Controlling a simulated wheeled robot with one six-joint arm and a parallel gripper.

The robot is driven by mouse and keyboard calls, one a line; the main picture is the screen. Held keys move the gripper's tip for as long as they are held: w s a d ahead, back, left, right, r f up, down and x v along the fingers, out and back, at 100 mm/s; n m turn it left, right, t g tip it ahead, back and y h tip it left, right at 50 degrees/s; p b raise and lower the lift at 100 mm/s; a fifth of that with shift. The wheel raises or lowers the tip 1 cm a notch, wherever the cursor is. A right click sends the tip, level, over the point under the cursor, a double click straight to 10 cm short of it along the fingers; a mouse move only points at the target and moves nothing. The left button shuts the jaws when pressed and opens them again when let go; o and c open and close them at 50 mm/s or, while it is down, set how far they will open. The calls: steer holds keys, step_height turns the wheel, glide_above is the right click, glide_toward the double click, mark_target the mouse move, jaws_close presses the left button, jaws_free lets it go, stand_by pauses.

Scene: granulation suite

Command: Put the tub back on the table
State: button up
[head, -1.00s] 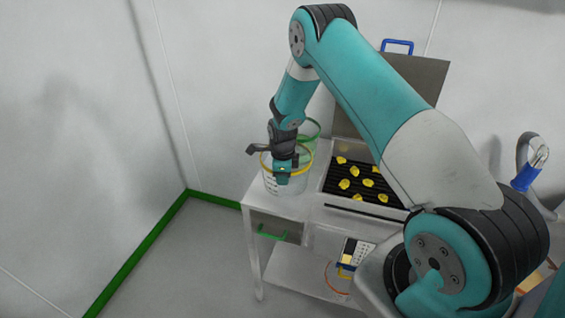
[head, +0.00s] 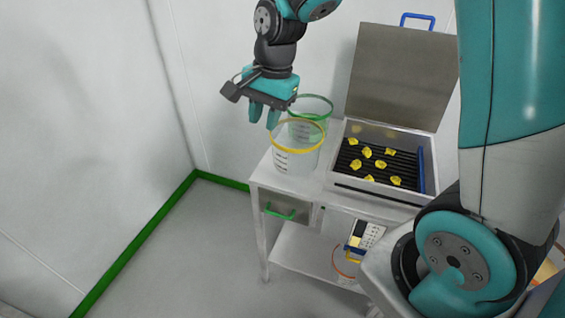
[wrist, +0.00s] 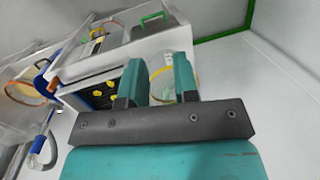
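A clear tub with a yellow rim (head: 296,158) stands upright at the left end of the white table (head: 262,178). A second clear tub with a green rim (head: 312,107) stands just behind it. My gripper (head: 262,116) is above and to the left of the yellow-rimmed tub, pointing down. Its fingers are apart with nothing between them. In the wrist view, the yellow-rimmed tub (wrist: 161,72) shows partly behind my open fingers (wrist: 158,80). Which of the two tubs the task means cannot be told.
A box with a raised grey lid (head: 402,75) stands to the right of the tubs, with several yellow pieces (head: 367,152) on its dark grate. Open floor (head: 200,255) lies left.

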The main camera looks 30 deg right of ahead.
steer(key=s+a+r+n, duration=0.2)
steer(key=s+a+n, duration=0.1)
steer(key=s+n, duration=0.3)
steer(key=s+a+r+n+y, duration=0.1)
steer(key=s+a+r+n, duration=0.1)
steer(key=s+n, duration=0.4)
steer(key=s+a+r+n+y, duration=0.1)
steer(key=s+a+n, duration=0.3)
steer(key=s, duration=0.5)
steer(key=shift+r+n+g, duration=0.4)
steer(key=shift+r+n, duration=0.45)
steer(key=shift+n, duration=0.35)
